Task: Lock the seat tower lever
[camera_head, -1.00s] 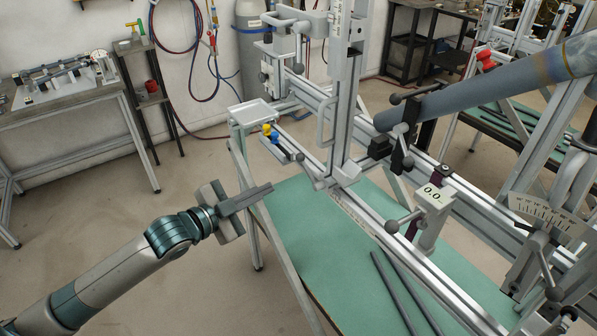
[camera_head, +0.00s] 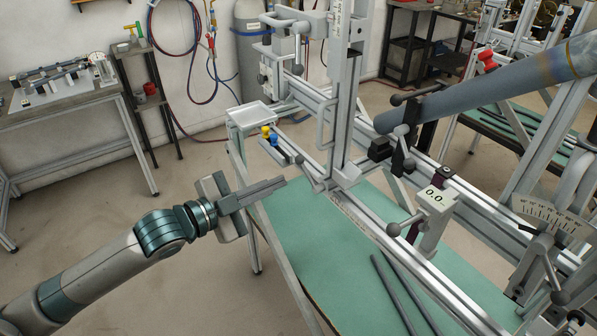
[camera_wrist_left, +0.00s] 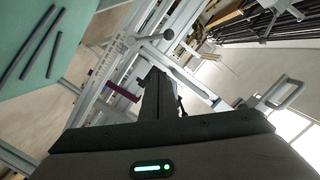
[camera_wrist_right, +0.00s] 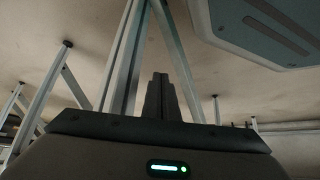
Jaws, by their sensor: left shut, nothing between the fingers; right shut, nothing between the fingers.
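The grey metal jig carries a tall upright tower (camera_head: 344,90) on its long rail.
A green tabletop (camera_head: 320,240) lies under the jig with dark rods (camera_head: 396,290) on it. A small white tray (camera_head: 252,114) stands left of the tower. A large grey tube (camera_head: 480,90) crosses the upper right. Open floor lies left of the jig.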

